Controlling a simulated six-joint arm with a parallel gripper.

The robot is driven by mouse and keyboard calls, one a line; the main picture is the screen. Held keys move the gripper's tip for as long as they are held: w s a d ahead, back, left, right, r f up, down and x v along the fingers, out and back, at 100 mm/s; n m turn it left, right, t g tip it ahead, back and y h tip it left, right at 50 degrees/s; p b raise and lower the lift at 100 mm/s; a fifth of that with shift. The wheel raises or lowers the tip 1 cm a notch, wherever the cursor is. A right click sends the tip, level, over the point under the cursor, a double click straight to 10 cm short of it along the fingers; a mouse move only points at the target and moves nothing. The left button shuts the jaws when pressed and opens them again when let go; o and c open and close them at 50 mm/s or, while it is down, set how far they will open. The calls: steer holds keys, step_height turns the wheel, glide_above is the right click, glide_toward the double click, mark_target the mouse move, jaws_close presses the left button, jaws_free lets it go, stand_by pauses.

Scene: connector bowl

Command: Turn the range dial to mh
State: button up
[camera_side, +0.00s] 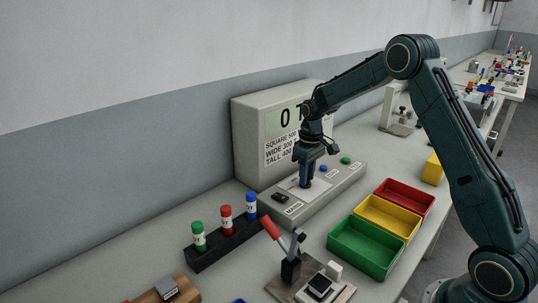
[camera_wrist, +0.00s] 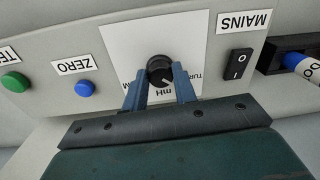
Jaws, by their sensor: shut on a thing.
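The range dial (camera_wrist: 160,69) is a round black knob on a white label plate (camera_wrist: 120,42) on the tester's front panel. In the wrist view "mH" (camera_wrist: 163,91) is printed upside down just below the knob, and other lettering is partly covered by my fingers. My gripper (camera_wrist: 160,77) is shut on the dial, one blue finger on each side. A pale mark shows on the knob's lower part, but its exact direction is hard to tell. In the side view my gripper (camera_side: 306,184) points down at the panel and hides the dial. The tester's display (camera_side: 286,118) is partly hidden and shows "0" and part of another character.
A black mains switch (camera_wrist: 237,63), a blue ZERO button (camera_wrist: 85,89) and a green button (camera_wrist: 14,82) flank the dial. A rack (camera_side: 228,240) with capped tubes stands nearby. Green (camera_side: 365,248), yellow (camera_side: 390,216) and red bins (camera_side: 405,193) stand right of the tester.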

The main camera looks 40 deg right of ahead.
steer(key=m, duration=0.5)
steer(key=shift+a, duration=0.1)
steer(key=m, duration=0.5)
steer(key=shift+r, duration=0.1)
stand_by(0.4)
steer(key=o, duration=1)
steer(key=shift+c, duration=0.2)
step_height(320, 180, up, 14)
steer(key=shift+s+d, duration=0.2)
steer(key=shift+s, duration=0.05)
